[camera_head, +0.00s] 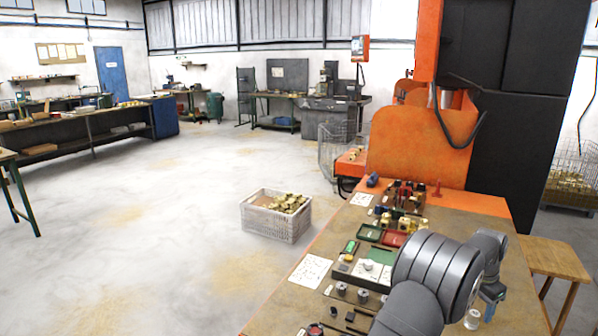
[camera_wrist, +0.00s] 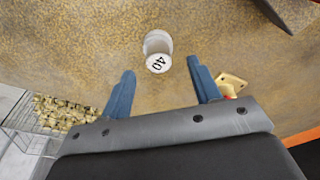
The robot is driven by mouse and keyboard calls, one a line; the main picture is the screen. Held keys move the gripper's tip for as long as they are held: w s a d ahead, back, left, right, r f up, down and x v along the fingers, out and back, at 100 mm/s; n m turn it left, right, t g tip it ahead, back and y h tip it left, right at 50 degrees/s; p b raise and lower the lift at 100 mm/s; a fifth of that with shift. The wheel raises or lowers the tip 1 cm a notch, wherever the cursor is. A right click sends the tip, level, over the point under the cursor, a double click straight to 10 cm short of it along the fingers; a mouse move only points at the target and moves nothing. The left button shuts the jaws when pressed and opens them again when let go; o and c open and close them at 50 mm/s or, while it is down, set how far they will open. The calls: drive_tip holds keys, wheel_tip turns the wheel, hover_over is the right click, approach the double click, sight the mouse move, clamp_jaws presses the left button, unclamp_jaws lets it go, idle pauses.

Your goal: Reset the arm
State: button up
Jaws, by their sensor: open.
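My gripper (camera_wrist: 163,84) is open in the wrist view, with its two blue fingers apart and nothing between them. In the head view, my gripper (camera_head: 490,308) hangs low over the right part of the worktable (camera_head: 520,278), partly hidden by my own arm. A white cylinder (camera_wrist: 157,48) marked "40" stands on the tabletop beyond the fingertips, apart from them. It also shows in the head view (camera_head: 473,319), just below the gripper. A small pale brass-coloured piece (camera_wrist: 231,83) lies beside the right finger, partly hidden by it.
An orange machine (camera_head: 413,150) stands behind the table. Small trays (camera_head: 394,238), tools and parts crowd the table's left and back. A crate of brass parts (camera_head: 275,214) stands on the floor to the left. A wooden stool (camera_head: 560,260) is at the right. The tabletop around the white cylinder is mostly clear.

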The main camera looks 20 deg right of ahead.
sight(474, 314)
idle(0.3)
drive_tip(key=shift+f, duration=1.55)
wheel_tip(474, 314, up, 12)
drive_tip(key=a, duration=0.2)
drive_tip(key=f, duration=0.4)
drive_tip(key=d+f, duration=0.1)
drive_tip(key=f, duration=0.3)
drive_tip(key=d+f, duration=0.1)
drive_tip(key=f, duration=0.3)
drive_tip(key=shift+f, duration=0.3)
wheel_tip(474, 314, up, 5)
drive_tip(key=shift+f, duration=0.15)
drive_tip(key=s+a+r, duration=0.1)
drive_tip(key=s+r, duration=0.6)
drive_tip(key=s, duration=0.5)
drive_tip(key=w+a+f+n, duration=0.1)
drive_tip(key=a, duration=1.2)
drive_tip(key=w+f, duration=0.2)
drive_tip(key=w, duration=0.1)
drive_tip(key=w+f, duration=0.2)
drive_tip(key=w, duration=0.2)
drive_tip(key=w+f, duration=0.2)
drive_tip(key=w, duration=0.2)
drive_tip(key=shift+a+f, duration=0.1)
drive_tip(key=shift+f, duration=1.25)
